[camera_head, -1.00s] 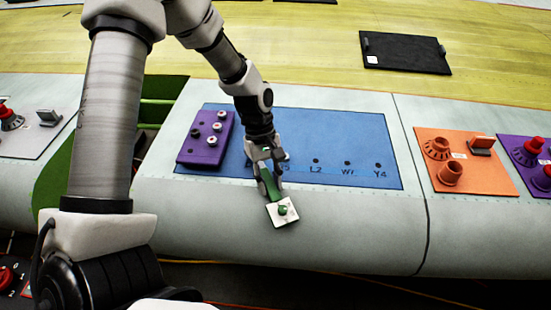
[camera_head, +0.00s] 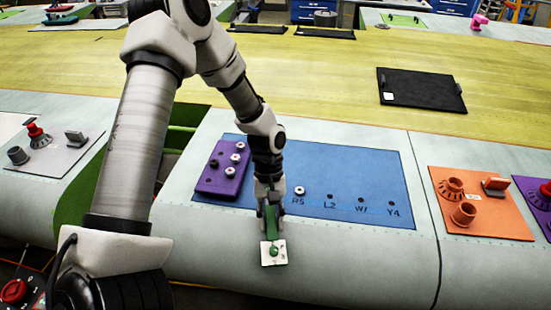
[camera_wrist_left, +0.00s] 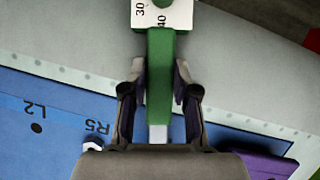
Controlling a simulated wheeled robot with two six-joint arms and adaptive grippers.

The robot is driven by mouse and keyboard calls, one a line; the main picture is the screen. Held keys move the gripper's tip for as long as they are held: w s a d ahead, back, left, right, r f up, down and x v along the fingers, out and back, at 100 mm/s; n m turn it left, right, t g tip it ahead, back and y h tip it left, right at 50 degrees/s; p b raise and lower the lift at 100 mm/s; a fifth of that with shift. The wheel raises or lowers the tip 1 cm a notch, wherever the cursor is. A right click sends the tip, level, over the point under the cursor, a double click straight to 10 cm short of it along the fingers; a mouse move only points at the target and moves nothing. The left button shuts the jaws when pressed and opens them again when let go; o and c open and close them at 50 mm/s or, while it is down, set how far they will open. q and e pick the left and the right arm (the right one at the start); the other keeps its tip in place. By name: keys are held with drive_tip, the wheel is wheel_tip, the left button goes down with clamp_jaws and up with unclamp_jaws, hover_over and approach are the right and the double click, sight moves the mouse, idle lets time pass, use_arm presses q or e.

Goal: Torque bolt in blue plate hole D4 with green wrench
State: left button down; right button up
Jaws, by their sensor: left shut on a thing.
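My left gripper (camera_head: 270,210) is shut on the green wrench (camera_head: 270,227) over the front edge of the blue plate (camera_head: 352,171). In the left wrist view the fingers clasp both sides of the green wrench (camera_wrist_left: 160,75). A white square with a green knob (camera_head: 273,252) is at its near end; "30" and "40" show on the square (camera_wrist_left: 165,14) in the wrist view. A bolt (camera_head: 299,191) stands at the hole marked R5. Marks L2, W and Y4 follow to the right. I cannot read any D4 mark; the arm covers part of the plate. My right gripper is not in view.
A purple block (camera_head: 220,167) with several bolts sits on the plate's left end. An orange panel (camera_head: 482,222) with knobs is at the right, and a grey panel (camera_head: 55,147) at the left. A black tray (camera_head: 422,90) lies behind on the yellow surface.

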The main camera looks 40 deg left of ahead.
sight(251, 228)
use_arm(q)
drive_tip(key=shift+s+a+r+m+y+p, duration=0.1)
drive_tip(key=shift+a+r+m+y+p, duration=0.1)
drive_tip(key=shift+a+m+y+p, duration=0.45)
drive_tip(key=shift+f+h, duration=0.2)
drive_tip(key=shift+h, duration=0.15)
drive_tip(key=shift+s+a+m+g, duration=0.15)
drive_tip(key=shift+a+m+g, duration=0.15)
drive_tip(key=shift+m, duration=0.15)
drive_tip(key=shift+s, duration=0.1)
drive_tip(key=shift+a, duration=0.1)
drive_tip(key=shift+s+a+r+m+y, duration=0.1)
drive_tip(key=shift+s+a+m+y, duration=0.15)
drive_tip(key=shift+s+a+m, duration=0.3)
drive_tip(key=shift+s+a+m+y, duration=0.25)
drive_tip(key=shift+a+m, duration=0.1)
drive_tip(key=shift+m, duration=0.4)
drive_tip(key=shift+a, duration=0.1)
